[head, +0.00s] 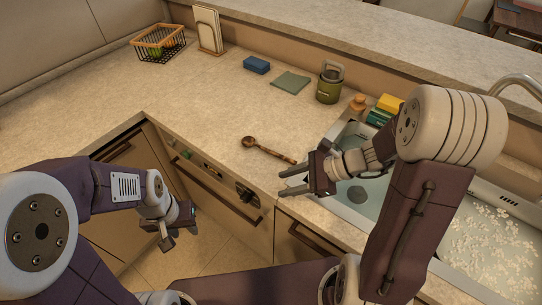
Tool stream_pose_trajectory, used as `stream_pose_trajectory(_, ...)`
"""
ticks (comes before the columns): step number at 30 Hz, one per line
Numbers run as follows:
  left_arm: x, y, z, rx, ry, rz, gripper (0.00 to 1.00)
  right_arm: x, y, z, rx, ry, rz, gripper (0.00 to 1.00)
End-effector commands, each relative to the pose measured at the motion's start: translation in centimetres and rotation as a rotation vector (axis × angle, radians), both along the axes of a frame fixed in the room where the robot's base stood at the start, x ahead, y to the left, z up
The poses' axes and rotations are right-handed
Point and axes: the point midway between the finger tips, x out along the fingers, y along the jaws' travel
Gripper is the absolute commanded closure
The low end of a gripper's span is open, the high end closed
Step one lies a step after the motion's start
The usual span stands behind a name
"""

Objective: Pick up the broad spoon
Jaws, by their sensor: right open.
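The broad spoon (268,151) is brown, with a round bowl at its left end and a darker handle reaching right. It lies on the beige counter (215,108) near the front edge. My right gripper (281,182) is open and empty, its fingers pointing left. In the picture it is just below the spoon's handle end, apart from the spoon. My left gripper (168,240) hangs low in front of the cabinets, well away from the spoon. Its jaw opening is not clear.
A sink (352,213) lies to the right, partly behind my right arm. A green canister (329,86), a folded green cloth (291,82), a blue sponge (256,65) and a wire basket (159,43) stand further back. The counter left of the spoon is clear.

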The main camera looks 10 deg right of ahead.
Motion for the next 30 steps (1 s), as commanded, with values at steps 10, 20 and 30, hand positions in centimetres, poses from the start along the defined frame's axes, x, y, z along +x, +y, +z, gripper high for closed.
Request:
stream_pose_trajectory(10, 0.0, 0.0, -2.1, 0.000, -0.001, 0.000, 0.64, 8.1, -5.9, 1.7, 0.332, 0.001, -0.479, 0.59)
stream_pose_trajectory(20, 0.0, 0.0, -2.4, 0.000, -0.001, 0.000, 0.64, 10.3, -3.0, 0.2, 0.328, 0.001, -0.474, 0.59)
stream_pose_trajectory(30, 0.0, 0.0, -2.7, 0.000, -0.001, 0.000, 0.64, 12.4, 0.3, -1.9, 0.326, 0.001, -0.470, 0.59)
